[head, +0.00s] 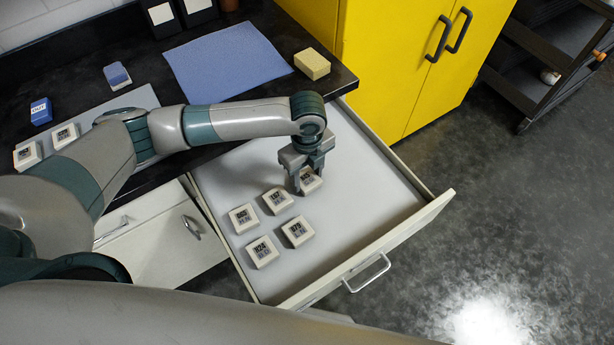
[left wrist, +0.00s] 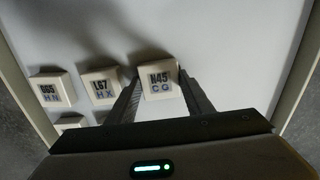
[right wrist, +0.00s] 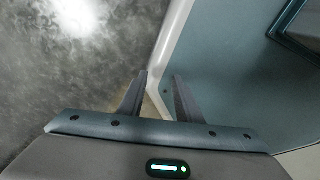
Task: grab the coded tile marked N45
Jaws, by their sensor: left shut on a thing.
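The tile marked N45 (left wrist: 160,82), cream with dark letters and a blue "CQ" below, is between the fingers of my left gripper (left wrist: 163,100). In the head view this tile (head: 310,181) shows in part under my left gripper (head: 304,182), inside the open drawer (head: 375,195). My left gripper is shut on it. The tile marked L67 (left wrist: 102,83) lies to its left, and the one marked G65 (left wrist: 52,89) further left. My right gripper (right wrist: 158,85) shows two fingers standing apart with nothing seen between them.
Several other tiles, such as one at the front (head: 262,251), lie in the drawer's left part; its right part is clear. A yellow cabinet (head: 385,60) stands behind.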

